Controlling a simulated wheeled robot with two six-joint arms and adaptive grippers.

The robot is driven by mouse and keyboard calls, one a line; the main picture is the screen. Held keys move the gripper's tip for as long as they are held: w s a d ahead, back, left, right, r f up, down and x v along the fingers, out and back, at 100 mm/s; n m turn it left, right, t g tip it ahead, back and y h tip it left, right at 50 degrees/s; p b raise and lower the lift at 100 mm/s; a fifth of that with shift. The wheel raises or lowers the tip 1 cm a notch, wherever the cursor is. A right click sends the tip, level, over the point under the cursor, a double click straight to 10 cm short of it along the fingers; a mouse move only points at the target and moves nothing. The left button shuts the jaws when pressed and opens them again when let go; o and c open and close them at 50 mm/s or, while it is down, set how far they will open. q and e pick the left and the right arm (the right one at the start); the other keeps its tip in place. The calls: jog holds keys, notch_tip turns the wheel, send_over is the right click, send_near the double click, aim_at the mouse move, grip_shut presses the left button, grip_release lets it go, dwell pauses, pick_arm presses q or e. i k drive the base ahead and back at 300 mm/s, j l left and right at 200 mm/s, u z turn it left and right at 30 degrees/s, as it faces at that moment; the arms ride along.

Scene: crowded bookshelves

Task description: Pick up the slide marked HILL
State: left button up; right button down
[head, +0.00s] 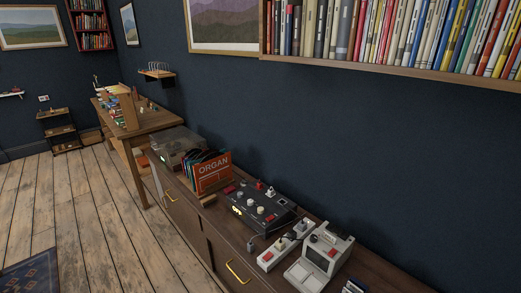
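No slide with a readable HILL mark shows in the head view. A pale boxy device with a dark screen (321,258) stands on the near end of the long wooden sideboard (225,262). A small dark object (354,286) at the bottom edge beside it is cut off, and I cannot tell what it is. Neither of my grippers is in view.
A pale power strip (281,253), a black control box with knobs (262,210), records with an ORGAN sleeve (214,173) and a turntable (178,146) crowd the sideboard. A full bookshelf (400,72) hangs above. The wooden floor (100,205) at left is mostly clear.

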aim_at(327, 236)
jog(key=j+z, duration=0.1)
jog(key=z, duration=0.65)
jog(key=i+j+z, duration=0.2)
jog(key=j+z, duration=0.3)
jog(key=j, duration=0.4)
jog(key=j+z, duration=0.45)
jog(key=j, duration=0.45)
